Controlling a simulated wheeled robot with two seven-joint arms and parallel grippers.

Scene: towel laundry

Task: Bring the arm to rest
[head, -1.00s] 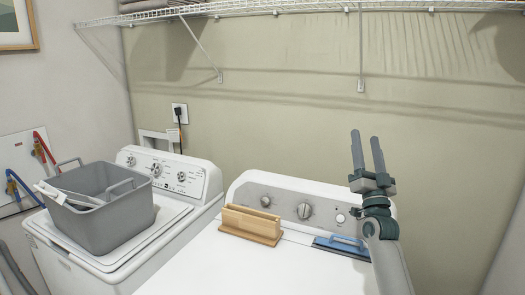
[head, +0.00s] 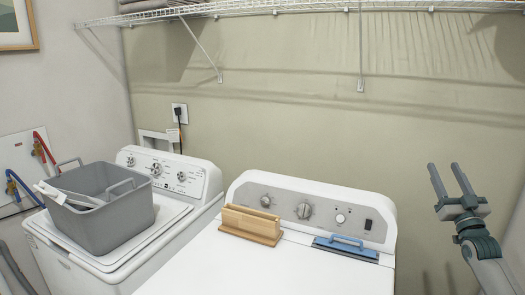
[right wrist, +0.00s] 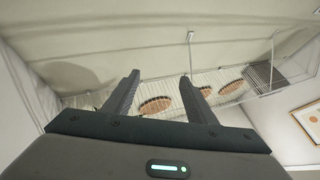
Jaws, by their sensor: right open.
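My right gripper (head: 451,181) is at the right side of the head view, raised and pointing up, to the right of the white dryer (head: 310,205). Its two fingers are apart with nothing between them. In the right wrist view the open fingers (right wrist: 160,95) point up toward the wire shelf (right wrist: 230,82), with a clear gap between them and the shelf. My left gripper is not in view.
A grey bin (head: 114,224) with white handled items stands on the washer (head: 60,240) at left. A wooden holder (head: 250,225) and a blue-handled tool (head: 345,243) lie on the dryer top. A wire shelf (head: 300,5) spans the wall above.

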